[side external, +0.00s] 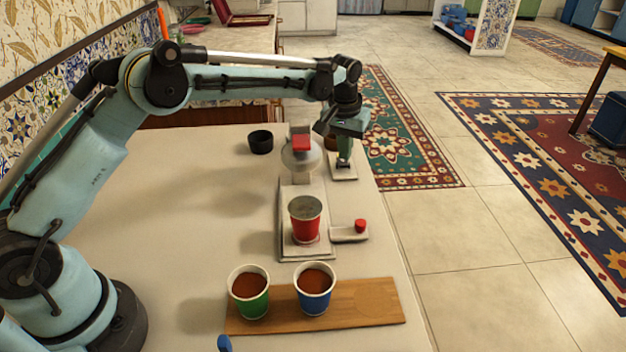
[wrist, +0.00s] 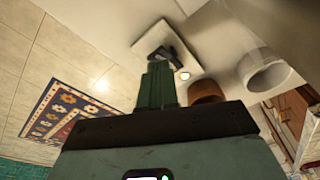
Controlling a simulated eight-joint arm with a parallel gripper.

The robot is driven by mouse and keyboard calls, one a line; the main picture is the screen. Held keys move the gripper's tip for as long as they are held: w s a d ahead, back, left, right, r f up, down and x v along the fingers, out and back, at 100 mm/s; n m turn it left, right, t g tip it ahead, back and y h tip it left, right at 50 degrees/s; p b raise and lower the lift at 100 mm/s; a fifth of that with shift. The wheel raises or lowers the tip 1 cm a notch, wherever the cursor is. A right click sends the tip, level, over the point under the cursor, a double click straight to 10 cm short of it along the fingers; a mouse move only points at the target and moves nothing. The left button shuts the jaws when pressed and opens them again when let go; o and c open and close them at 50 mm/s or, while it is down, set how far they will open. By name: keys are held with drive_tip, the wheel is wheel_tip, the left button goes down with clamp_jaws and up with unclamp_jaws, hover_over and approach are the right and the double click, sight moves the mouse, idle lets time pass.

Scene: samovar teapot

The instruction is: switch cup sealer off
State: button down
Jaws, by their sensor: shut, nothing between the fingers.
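The white cup sealer (side external: 289,197) stands on the table with a red block (side external: 301,142) on its head. A red paper cup (side external: 305,221) sits upright on its base. A small white plate (side external: 348,174) lies behind it to the right. It also shows in the wrist view (wrist: 190,47), with a dark lever-like piece (wrist: 178,48) and a small pale round spot (wrist: 185,75). My gripper (side external: 344,162) points down over this plate, shut and empty. In the wrist view my gripper's fingers (wrist: 159,66) end by the dark piece; I cannot tell whether they touch it.
A red knob (side external: 360,226) sits on an arm right of the sealer. Green (side external: 249,306) and blue (side external: 315,291) cups of brown contents stand on a wooden board (side external: 365,301). A black cup (side external: 260,142) stands behind. A brown cup (wrist: 205,92) is close beside the plate.

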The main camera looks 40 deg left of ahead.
sight(344, 165)
drive_tip(key=shift+f, duration=0.9)
idle(0.8)
drive_tip(key=shift+r, duration=3.5)
